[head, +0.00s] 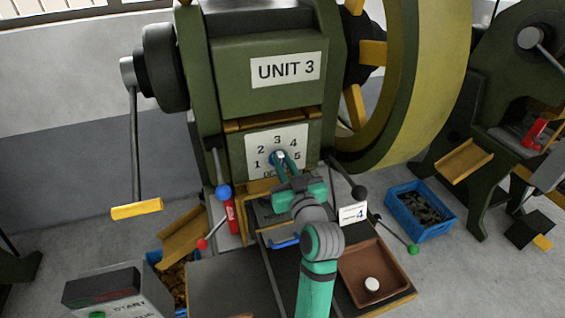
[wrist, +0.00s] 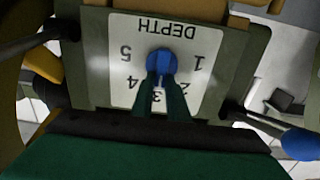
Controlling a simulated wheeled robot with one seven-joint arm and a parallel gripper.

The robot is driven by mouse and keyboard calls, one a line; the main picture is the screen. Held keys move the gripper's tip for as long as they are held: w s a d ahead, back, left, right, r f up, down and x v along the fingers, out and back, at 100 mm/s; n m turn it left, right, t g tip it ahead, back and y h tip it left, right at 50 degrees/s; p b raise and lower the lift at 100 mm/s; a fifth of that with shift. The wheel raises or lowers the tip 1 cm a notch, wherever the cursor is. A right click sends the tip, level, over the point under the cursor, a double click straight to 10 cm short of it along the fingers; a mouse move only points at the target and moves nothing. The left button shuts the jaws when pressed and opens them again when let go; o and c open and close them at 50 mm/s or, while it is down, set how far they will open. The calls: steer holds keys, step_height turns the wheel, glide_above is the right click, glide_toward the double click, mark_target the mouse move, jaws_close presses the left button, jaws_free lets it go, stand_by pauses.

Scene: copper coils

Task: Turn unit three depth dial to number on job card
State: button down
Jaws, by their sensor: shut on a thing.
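The unit three press (head: 235,75) stands in the middle of the head view, labelled UNIT 3. Its white depth plate (head: 262,141) carries the numbers 1 to 5 in an arc. The plate appears upside down in the wrist view (wrist: 210,40). The blue depth dial (wrist: 161,61) sits at the plate's centre, and my gripper (wrist: 160,82) is shut on it. My gripper also shows at the plate in the head view (head: 283,163). The dial's pointer direction cannot be made out. A white job card (head: 353,213) reading 4 stands to the lower right of the plate.
A blue-knobbed lever (head: 222,191) and a black-knobbed lever (head: 358,192) flank the plate. A brown tray (head: 352,262) holds a white round piece. A green-knobbed lever (head: 412,249) sticks out at right. A blue bin (head: 402,222) stands on the floor.

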steer(key=shift+a+m, duration=0.1)
steer(key=shift+m, duration=0.2)
steer(key=shift+w+m, duration=0.1)
steer(key=shift+m, duration=0.5)
steer(key=m, duration=0.2)
steer(key=d+m, duration=0.1)
steer(key=m, duration=0.4)
steer(key=shift+w+d+f+m, duration=0.15)
steer(key=shift+w+f+m, duration=0.05)
steer(key=shift+f+m, duration=0.2)
steer(key=shift+s+d, duration=0.1)
steer(key=c, duration=1.7)
jaws_free()
steer(key=shift+s, duration=0.1)
